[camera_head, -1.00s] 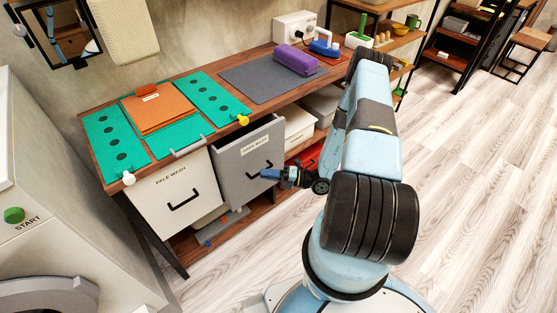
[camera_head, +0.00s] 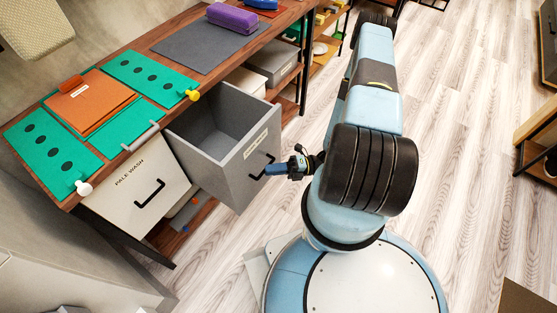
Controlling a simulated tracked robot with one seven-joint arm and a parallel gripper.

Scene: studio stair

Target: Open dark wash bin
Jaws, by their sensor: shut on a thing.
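The dark wash bin (camera_head: 230,180) is a grey box under the wooden bench. It is pulled well out, and its empty-looking inside shows from above. Its front carries a pale label and a black handle (camera_head: 262,164). My gripper (camera_head: 272,169) is shut on the handle at the front of the bin, with my arm reaching in from the right. The far end of the bin is hidden under the bench top. The white pale wash bin (camera_head: 137,193) stands closed to its left.
The wooden bench (camera_head: 172,38) bears green panels with dark dots, an orange folder (camera_head: 90,101), a grey mat (camera_head: 205,45) and a purple item (camera_head: 232,17). Lidded boxes (camera_head: 272,62) sit on the shelf beyond the bin. The wooden floor at right is open.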

